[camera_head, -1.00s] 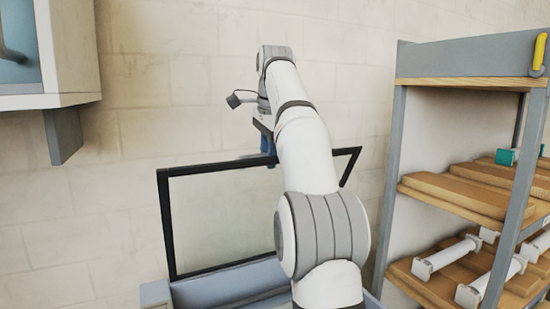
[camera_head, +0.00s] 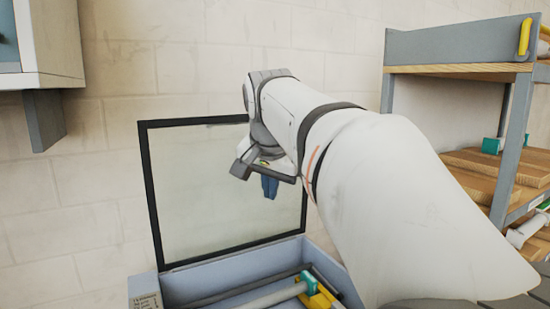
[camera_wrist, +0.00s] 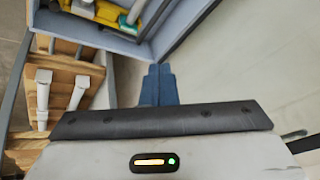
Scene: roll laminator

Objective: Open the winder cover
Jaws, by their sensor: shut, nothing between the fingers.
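The winder cover (camera_head: 200,190), a clear panel in a black frame, stands raised and near upright at the back of the grey-blue machine box (camera_head: 240,267). The open box shows a roller bar (camera_head: 268,297) with teal and yellow parts inside. My gripper (camera_head: 270,187) has blue fingers that are shut and empty. In the head view it overlaps the right part of the cover panel; I cannot tell if it touches. In the wrist view the shut fingers (camera_wrist: 158,84) point towards the box's edge, with the pale panel area to the right. My arm hides the cover's right side.
A shelf rack (camera_head: 455,68) with wooden boards and white rollers stands at the right. A wall cabinet (camera_head: 45,45) hangs at the upper left. The pale wall behind is bare.

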